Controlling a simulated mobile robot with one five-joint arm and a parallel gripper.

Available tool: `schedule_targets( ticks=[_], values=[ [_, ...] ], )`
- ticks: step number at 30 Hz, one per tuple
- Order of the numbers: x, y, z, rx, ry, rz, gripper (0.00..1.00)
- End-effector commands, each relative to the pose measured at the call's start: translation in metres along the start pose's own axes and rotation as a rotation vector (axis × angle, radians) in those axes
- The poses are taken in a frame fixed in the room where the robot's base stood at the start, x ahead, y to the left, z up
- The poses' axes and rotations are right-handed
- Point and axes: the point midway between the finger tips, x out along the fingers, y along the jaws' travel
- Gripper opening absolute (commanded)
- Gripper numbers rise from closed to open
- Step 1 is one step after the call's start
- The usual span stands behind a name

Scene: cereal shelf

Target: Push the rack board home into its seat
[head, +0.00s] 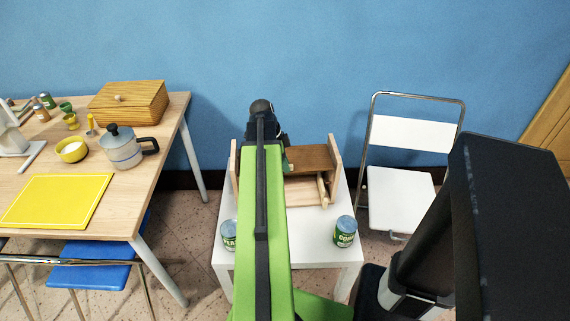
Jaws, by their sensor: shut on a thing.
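A small wooden rack with two upright side panels stands on a white table. Its right panel (335,163) shows clearly; the left one is partly behind my arm. A brown rack board (312,158) lies between the panels towards the back. A light wooden bar (322,188) sits near the right panel. My gripper (283,148) is at the far end of my green arm, at the left part of the board. It is shut on the board, but its fingertips are mostly hidden by the arm. I cannot tell how the board meets its seat.
Cans stand on the white table (319,245): one at right (345,232), one at left (229,235). A wooden table (165,185) with a moka pot and box is at left. A white folding chair (398,190) is at right. A blue wall stands behind.

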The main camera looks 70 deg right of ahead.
Motion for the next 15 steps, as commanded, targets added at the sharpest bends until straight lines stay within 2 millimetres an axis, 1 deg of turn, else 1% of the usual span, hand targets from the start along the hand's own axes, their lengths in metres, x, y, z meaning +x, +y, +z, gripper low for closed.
schedule_targets(
  ticks=[15],
  values=[
    [0.013, 0.0, 0.004, 0.0, 0.0, 0.0, 0.0]
  ],
)
